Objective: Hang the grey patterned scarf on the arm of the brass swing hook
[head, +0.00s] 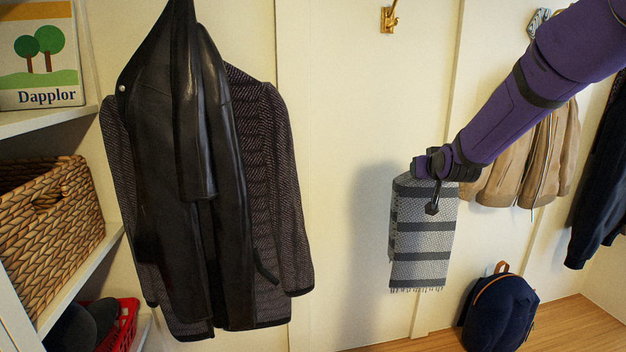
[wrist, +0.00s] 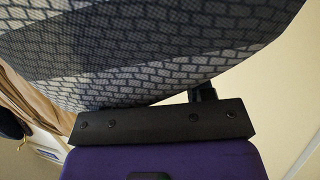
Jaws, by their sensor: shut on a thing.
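The grey patterned scarf (head: 420,245) hangs down from my gripper (head: 432,186), in front of the cream wall panel. It has darker grey bands and a fringed lower end. My gripper is shut on the scarf near its top. In the wrist view the scarf (wrist: 150,50) fills the upper part of the picture and hides most of the fingers. The brass swing hook (head: 389,18) is on the wall at the top of the head view, above the scarf and a little to its left. Its upper part is cut off by the frame edge, and nothing hangs on the visible part.
A black leather jacket (head: 190,150) over a dark patterned coat (head: 285,190) hangs at left. A tan jacket (head: 510,165) hangs behind my arm. A navy backpack (head: 500,312) stands on the floor below right. Shelves with a wicker basket (head: 50,230) are at far left. The wall below the hook is bare.

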